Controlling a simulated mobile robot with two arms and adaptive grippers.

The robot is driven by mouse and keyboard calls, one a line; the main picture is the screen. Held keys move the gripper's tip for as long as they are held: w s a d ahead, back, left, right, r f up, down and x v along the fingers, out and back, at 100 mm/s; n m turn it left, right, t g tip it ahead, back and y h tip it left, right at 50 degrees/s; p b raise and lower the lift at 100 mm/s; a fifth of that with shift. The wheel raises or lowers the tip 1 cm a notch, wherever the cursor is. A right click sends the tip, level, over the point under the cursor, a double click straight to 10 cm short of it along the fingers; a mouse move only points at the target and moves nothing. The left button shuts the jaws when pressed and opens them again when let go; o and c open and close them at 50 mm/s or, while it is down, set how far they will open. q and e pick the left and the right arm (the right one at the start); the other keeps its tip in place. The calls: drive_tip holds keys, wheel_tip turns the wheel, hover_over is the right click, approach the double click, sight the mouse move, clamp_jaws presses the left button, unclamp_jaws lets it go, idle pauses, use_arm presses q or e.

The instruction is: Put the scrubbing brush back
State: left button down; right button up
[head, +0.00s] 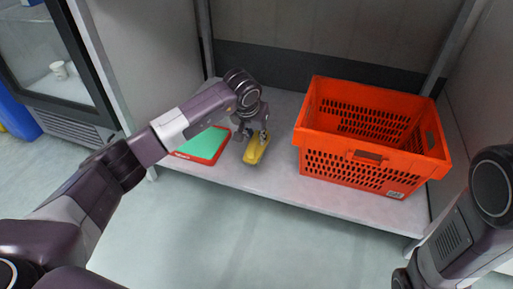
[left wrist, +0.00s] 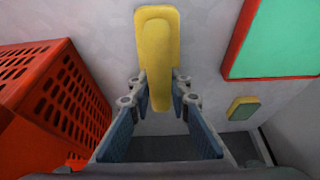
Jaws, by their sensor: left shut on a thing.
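The yellow scrubbing brush (head: 256,150) is on or just above the pale shelf, left of the orange tote (head: 340,170). My left gripper (head: 250,133) is shut on the brush from above. In the left wrist view the brush (left wrist: 158,35) sticks out lengthwise between the two fingertips (left wrist: 160,82). Its underside and any bristles are hidden. I cannot tell whether it touches the shelf. The tote looks empty where its inside shows. My right arm shows at the right edge, but its gripper is out of view.
A green panel with a red frame (head: 207,145) lies left of the brush; it also shows in the left wrist view (left wrist: 275,45). A small yellow-green sponge-like block (left wrist: 243,108) is near it. Shelf side walls stand left and right. Bare shelf (head: 280,165) separates brush and tote.

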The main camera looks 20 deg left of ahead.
use_arm(q)
wheel_tip(320, 180, down, 3)
drive_tip(key=shift+f+b, duration=0.2)
drive_tip(key=shift+b, duration=0.5)
drive_tip(key=shift+r, duration=0.1)
drive_tip(key=c, duration=1.8)
unclamp_jaws()
